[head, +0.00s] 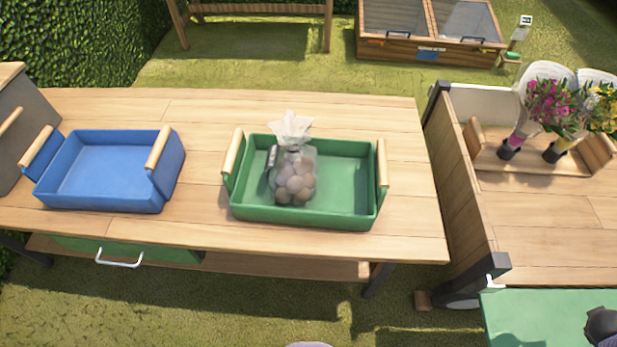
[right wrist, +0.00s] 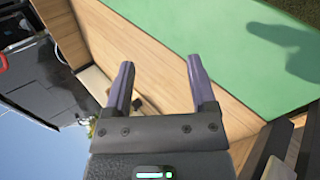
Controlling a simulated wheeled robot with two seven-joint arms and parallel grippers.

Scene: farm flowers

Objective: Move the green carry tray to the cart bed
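The green carry tray (head: 345,216) stands on the wooden table, with a wooden handle at its left and right ends. A clear bag of round brown items (head: 293,180) sits inside it, left of the middle. The cart bed (head: 545,219) is to the right of the table, behind a wooden side wall. My right gripper (right wrist: 160,80) is open and empty in the right wrist view, near a wooden panel and a green surface. In the head view only a dark part of my right arm shows at the lower right corner. My left gripper is not in view.
A blue tray (head: 108,206) stands empty on the left of the table (head: 200,109). A wooden carrier (head: 510,175) with two bouquets is at the back of the cart bed. The front of the bed is clear. A green panel (head: 540,308) lies before the cart.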

